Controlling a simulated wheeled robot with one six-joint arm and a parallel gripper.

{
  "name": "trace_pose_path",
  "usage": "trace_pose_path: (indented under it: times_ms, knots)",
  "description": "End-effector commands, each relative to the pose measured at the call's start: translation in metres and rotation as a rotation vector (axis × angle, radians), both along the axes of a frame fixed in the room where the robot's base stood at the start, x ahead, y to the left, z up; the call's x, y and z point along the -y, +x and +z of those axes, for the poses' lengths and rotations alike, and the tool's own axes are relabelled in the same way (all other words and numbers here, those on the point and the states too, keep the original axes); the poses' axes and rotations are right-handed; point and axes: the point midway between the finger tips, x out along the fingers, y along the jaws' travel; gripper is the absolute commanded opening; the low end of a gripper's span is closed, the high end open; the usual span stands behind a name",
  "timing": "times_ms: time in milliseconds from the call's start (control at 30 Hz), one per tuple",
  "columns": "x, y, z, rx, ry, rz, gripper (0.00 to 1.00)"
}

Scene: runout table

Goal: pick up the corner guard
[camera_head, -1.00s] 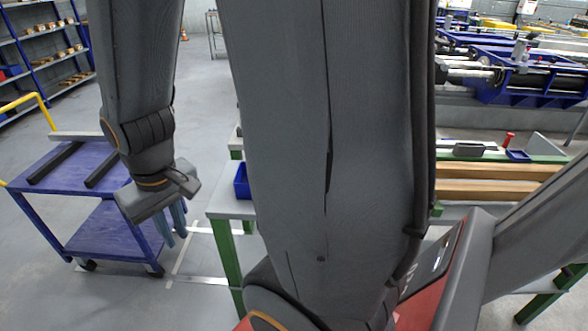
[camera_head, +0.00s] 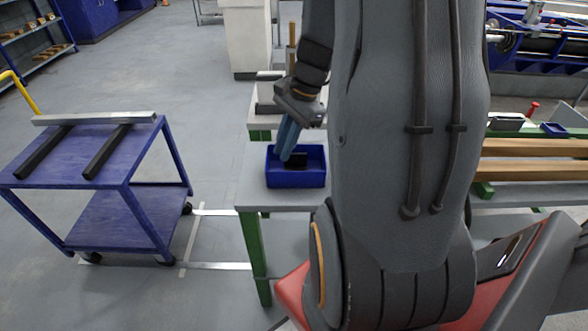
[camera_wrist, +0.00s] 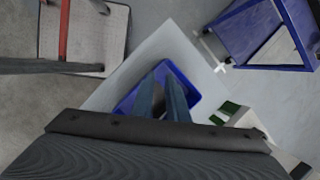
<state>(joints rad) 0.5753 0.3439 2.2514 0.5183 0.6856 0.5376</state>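A small blue bin (camera_head: 296,180) stands on the near left end of a grey-topped table (camera_head: 262,200). A small black piece (camera_head: 297,159) shows inside it; it may be the corner guard, but its shape is too small to tell. My gripper (camera_head: 286,155) points down with its blue fingers over the bin, overlapping its opening in the head view. In the wrist view my gripper (camera_wrist: 161,80) has its two fingers apart, with the blue bin (camera_wrist: 190,80) behind them. It appears empty. The black piece is not clearly visible there, and the fingers hide part of the bin.
A blue cart (camera_head: 85,160) with dark bars and a light metal bar stands left across open floor. Behind the bin are pale block-like items (camera_head: 268,92) close to my gripper. Wooden beams (camera_head: 535,158), a red item (camera_head: 533,109) and another blue bin (camera_head: 553,129) lie right.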

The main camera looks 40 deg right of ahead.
Motion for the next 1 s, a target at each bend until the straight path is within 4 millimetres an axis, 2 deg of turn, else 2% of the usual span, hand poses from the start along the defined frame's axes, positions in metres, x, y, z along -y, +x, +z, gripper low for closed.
trace_pose_path:
  times_ms: [33,100,200,333,467,767,1000]
  knots:
    - [0.023,0.003,-0.007,-0.014,0.048,-0.141,0.14]
    - [0.046,0.007,-0.013,-0.029,0.109,-0.304,0.14]
    - [0.072,0.01,-0.017,-0.041,0.18,-0.481,0.14]
    - [0.091,0.013,-0.02,-0.049,0.234,-0.608,0.14]
    - [0.094,0.016,-0.026,-0.051,0.253,-0.646,0.14]
    - [0.082,0.025,-0.05,-0.053,0.251,-0.643,0.14]
    - [0.07,0.037,-0.077,-0.053,0.251,-0.642,0.14]
